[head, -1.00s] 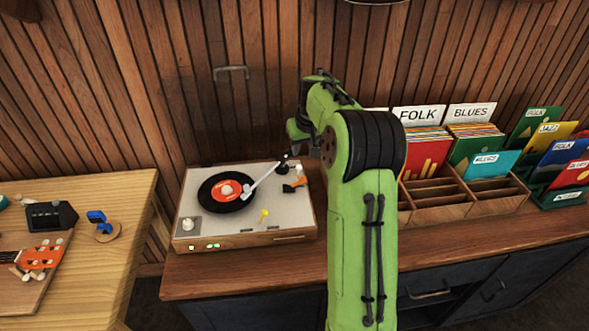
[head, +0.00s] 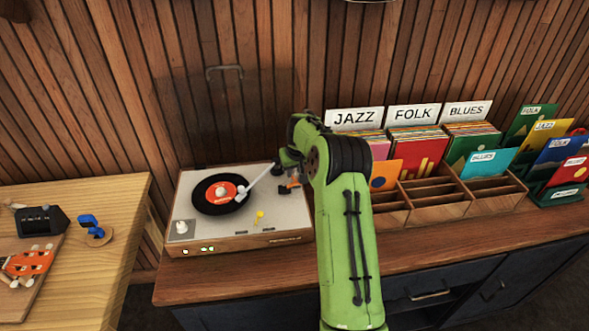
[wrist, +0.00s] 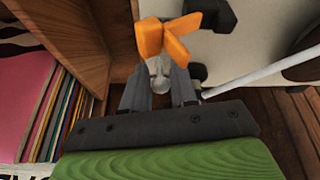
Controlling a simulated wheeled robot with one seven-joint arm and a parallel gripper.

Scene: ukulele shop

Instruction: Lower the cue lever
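The record player (head: 180,205) stands on the wooden counter, with a black record with a red label (head: 220,192) on it. Its white tonearm (head: 261,178) reaches over the record's right part; it also shows in the wrist view (wrist: 262,70). An orange lever (head: 290,187), which looks like the cue lever, sits at the deck's right side near the tonearm base. In the wrist view the orange lever (wrist: 165,40) lies just beyond my fingertips. My gripper (wrist: 158,75) has its fingers apart, with nothing clearly held. In the head view it is mostly hidden behind my arm.
A wooden record crate (head: 440,211) with labelled dividers is right of the player. A lighter wooden table (head: 110,235) with tools is at left. The counter in front of the player is clear.

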